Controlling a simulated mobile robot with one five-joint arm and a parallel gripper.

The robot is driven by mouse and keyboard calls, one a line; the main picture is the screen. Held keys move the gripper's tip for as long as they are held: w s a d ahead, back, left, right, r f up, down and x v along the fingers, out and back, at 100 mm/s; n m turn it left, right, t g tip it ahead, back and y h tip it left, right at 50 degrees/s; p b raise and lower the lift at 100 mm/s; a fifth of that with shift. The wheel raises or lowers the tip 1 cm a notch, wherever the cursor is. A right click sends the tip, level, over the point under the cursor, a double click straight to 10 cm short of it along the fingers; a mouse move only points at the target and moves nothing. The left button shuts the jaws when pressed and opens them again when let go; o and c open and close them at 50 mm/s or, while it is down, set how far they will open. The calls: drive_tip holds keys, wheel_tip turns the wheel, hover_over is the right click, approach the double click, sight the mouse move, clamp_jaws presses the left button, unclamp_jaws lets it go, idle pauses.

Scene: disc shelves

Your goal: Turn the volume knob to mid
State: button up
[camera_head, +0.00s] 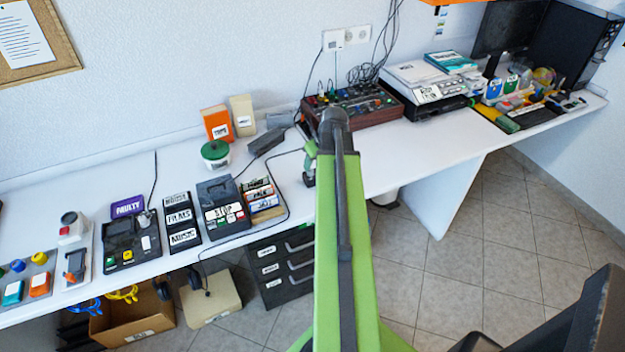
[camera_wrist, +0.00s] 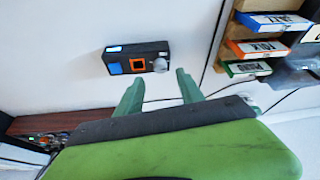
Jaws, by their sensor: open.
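In the wrist view, a small black box (camera_wrist: 137,59) lies on the white worktop, with blue patches and an orange square. A round grey knob (camera_wrist: 160,64) sits at its right end, probably the volume knob; its setting is too small to read. My gripper (camera_wrist: 158,77) is open and empty, its two green fingers apart just below the knob in the picture. Whether they touch the knob I cannot tell. In the head view my green arm reaches over the worktop and my gripper (camera_head: 309,165) is partly hidden behind it.
A rack of labelled cases (camera_wrist: 262,47) stands right of the box. In the head view a brown-sided mixer (camera_head: 385,112) with cables stands behind my arm. A green-lidded jar (camera_head: 215,152) and a black stop-labelled device (camera_head: 219,192) stand left. A cable crosses the worktop near my gripper.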

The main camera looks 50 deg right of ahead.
sight(311, 170)
drive_tip(key=b+x, duration=0.4)
drive_tip(key=x, duration=0.2)
drive_tip(key=shift+c, duration=0.2)
